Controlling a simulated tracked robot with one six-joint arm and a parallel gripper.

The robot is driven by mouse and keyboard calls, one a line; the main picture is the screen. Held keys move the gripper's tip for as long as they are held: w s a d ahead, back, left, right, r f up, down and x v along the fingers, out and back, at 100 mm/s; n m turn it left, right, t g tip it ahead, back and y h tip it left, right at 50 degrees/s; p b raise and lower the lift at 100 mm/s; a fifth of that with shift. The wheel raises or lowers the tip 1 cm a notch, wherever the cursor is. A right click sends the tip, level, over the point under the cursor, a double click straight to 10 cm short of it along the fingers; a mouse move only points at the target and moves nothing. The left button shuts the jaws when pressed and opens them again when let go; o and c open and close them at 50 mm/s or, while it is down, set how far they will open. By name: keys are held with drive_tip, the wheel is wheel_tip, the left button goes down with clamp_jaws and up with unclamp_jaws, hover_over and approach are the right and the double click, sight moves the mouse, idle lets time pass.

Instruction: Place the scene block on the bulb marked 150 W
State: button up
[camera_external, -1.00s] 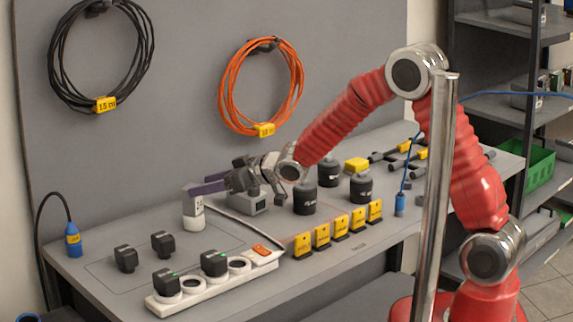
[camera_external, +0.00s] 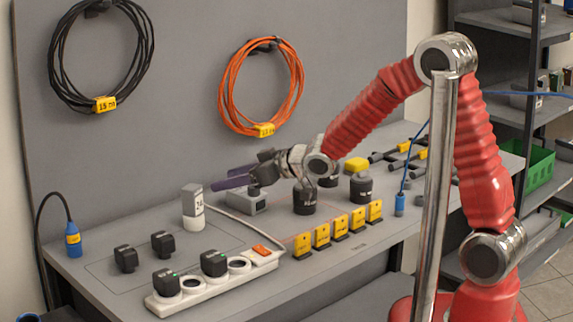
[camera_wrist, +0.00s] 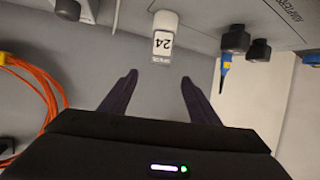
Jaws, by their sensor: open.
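My gripper (camera_external: 226,178) is open and empty, its two dark purple fingers apart just right of an upright white block with a grey top (camera_external: 193,206). In the wrist view the gripper (camera_wrist: 159,78) points at that block (camera_wrist: 163,38), which is marked 24 and stands just beyond and between the fingertips, apart from them. I cannot tell whether it is the scene block. Black cylinders with small white labels (camera_external: 304,199) stand right of my gripper, one partly hidden behind my wrist. Their labels are too small to read, and no 150 W mark is legible.
A white power strip (camera_external: 215,286) with black plugs lies at the front. Several yellow tags (camera_external: 340,227) stand in a row. A blue connector (camera_external: 72,240) stands at far left. Orange cable (camera_external: 262,88) hangs behind.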

idle(0.7)
drive_tip(key=w+d+r+m+t+h, duration=0.1)
drive_tip(key=w+d+r+m+h, duration=0.2)
drive_tip(key=d, duration=0.8)
drive_tip(key=w+d+r+m+t+h, duration=0.2)
drive_tip(key=w+d, duration=0.2)
drive_tip(key=d, duration=0.7)
drive_tip(key=w+d+r+m+t+h, duration=0.1)
drive_tip(key=w+d+r+m+h, duration=0.2)
drive_tip(key=d, duration=0.7)
drive_tip(key=s+d+m+h, duration=0.1)
drive_tip(key=s+d+h, duration=0.15)
drive_tip(key=d, duration=0.55)
drive_tip(key=s+d+m+h, duration=0.1)
drive_tip(key=s+d+m, duration=0.15)
drive_tip(key=d, duration=0.65)
drive_tip(key=s+d+f+m+g, duration=0.1)
drive_tip(key=s+d+m+g, duration=0.1)
drive_tip(key=s+d, duration=0.6)
drive_tip(key=s+g+h, duration=0.1)
drive_tip(key=s, duration=0.4)
drive_tip(key=shift+d+f, duration=0.15)
drive_tip(key=shift+f, duration=0.15)
